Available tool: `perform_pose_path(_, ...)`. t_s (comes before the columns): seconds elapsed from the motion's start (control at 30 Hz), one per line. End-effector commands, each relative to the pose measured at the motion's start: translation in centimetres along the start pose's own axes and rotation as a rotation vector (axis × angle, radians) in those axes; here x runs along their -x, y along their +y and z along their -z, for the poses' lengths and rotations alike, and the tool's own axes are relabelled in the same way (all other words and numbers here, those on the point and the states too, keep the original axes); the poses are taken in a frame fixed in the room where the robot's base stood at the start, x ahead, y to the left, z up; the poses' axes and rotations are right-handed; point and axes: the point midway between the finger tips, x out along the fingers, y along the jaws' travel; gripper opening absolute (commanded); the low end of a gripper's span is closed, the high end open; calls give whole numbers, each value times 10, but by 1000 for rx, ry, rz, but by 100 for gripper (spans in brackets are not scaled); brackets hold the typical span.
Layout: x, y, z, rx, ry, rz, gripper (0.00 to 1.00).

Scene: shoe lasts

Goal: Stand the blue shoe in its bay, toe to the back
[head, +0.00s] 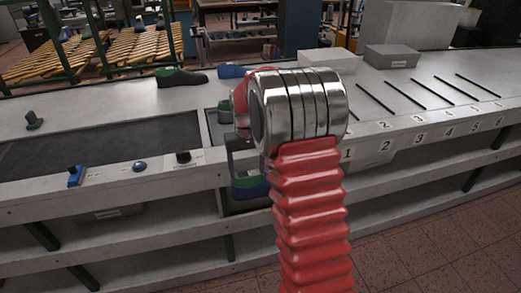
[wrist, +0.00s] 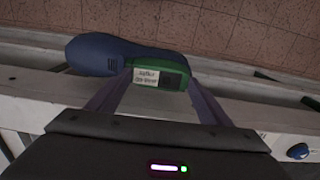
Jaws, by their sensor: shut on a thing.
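A blue shoe with a green heel end (wrist: 95,53) shows in the wrist view between the two fingers of my gripper (wrist: 158,78), which is shut on it. Its rounded blue end points left, and a white label is on the green part. In the head view the held shoe (head: 250,187) hangs low by the bench's front edge, partly hidden behind my red arm. My gripper (head: 243,155) is also partly hidden there. The bays (head: 400,98) are strips of bench top between black dividers, at the right, with numbers along the front edge. Bay 1 is partly covered by my arm.
A dark belt (head: 100,145) fills the bench's left part. A green-and-black shoe (head: 182,78) and another blue shoe-like thing (head: 231,71) lie at the back. Grey boxes (head: 391,56) stand behind the bays. The visible bays look empty. Lower shelves (head: 400,210) run beneath.

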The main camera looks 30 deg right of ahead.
Motion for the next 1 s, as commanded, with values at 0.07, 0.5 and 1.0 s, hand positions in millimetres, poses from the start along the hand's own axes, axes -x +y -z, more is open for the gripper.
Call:
perform_pose_path(0.07,-21,-19,-5,24,-4,0,10)
perform_pose_path(0.5,-121,-113,-57,163,-3,-1,10)
perform_pose_path(1.0,-155,-149,-91,235,3,0,10)
